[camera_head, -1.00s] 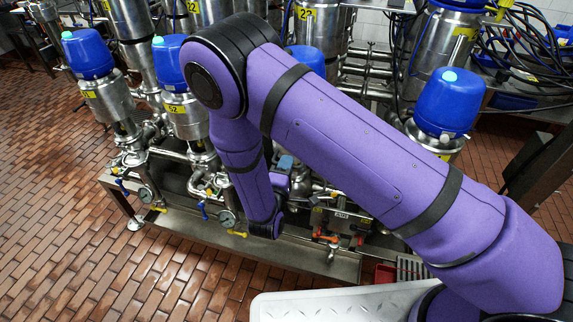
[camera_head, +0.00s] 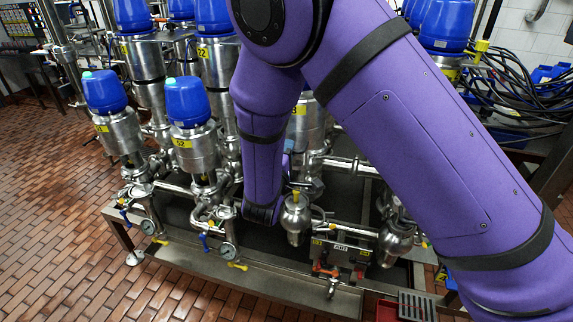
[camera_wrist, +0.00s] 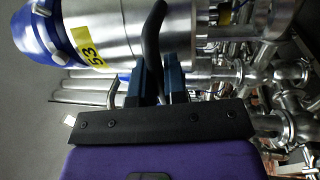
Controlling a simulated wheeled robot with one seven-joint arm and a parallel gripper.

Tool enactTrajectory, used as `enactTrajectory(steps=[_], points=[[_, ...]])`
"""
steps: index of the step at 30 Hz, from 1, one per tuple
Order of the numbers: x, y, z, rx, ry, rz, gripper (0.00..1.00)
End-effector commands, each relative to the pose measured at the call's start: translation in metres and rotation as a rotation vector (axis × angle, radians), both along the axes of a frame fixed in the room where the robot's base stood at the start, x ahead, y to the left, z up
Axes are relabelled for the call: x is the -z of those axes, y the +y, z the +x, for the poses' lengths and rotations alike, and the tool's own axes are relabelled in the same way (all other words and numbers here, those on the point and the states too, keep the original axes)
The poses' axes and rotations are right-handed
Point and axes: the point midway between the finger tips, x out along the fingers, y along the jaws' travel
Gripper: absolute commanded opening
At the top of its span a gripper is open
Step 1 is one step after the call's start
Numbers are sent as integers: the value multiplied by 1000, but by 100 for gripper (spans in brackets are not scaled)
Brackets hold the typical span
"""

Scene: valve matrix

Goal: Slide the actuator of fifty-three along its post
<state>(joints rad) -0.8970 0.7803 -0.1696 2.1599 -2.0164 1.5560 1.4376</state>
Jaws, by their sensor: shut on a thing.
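The actuator of fifty-three is a steel cylinder with a blue cap and a yellow label reading 53; it lies across the upper left of the wrist view (camera_wrist: 110,32). In the head view only a strip of its steel side (camera_head: 312,128) shows beside my purple arm, which hides its cap. My gripper (camera_wrist: 155,80) has its dark blue fingers on either side of a curved black handle (camera_wrist: 152,30) against the actuator's lower end. They are shut on this handle. The post cannot be made out clearly.
Actuator 52 (camera_head: 190,145) and another blue-capped actuator (camera_head: 118,130) stand at left. Unit 22 (camera_head: 218,70) stands behind. Pipes and gauges crowd the frame below. Black cables (camera_head: 520,90) hang at right. The brick floor (camera_head: 60,220) at left is clear.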

Motion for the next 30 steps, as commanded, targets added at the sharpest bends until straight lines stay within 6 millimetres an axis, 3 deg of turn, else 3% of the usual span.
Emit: enactTrajectory(steps=[14, 15, 18, 30], points=[[-11, 0, 0, 0, -6, 1, 0], [-11, 0, 0, 0, -6, 1, 15], [-11, 0, 0, 1, -4, 1, 37], [-7, 3, -7, -2, 2, 0, 37]])
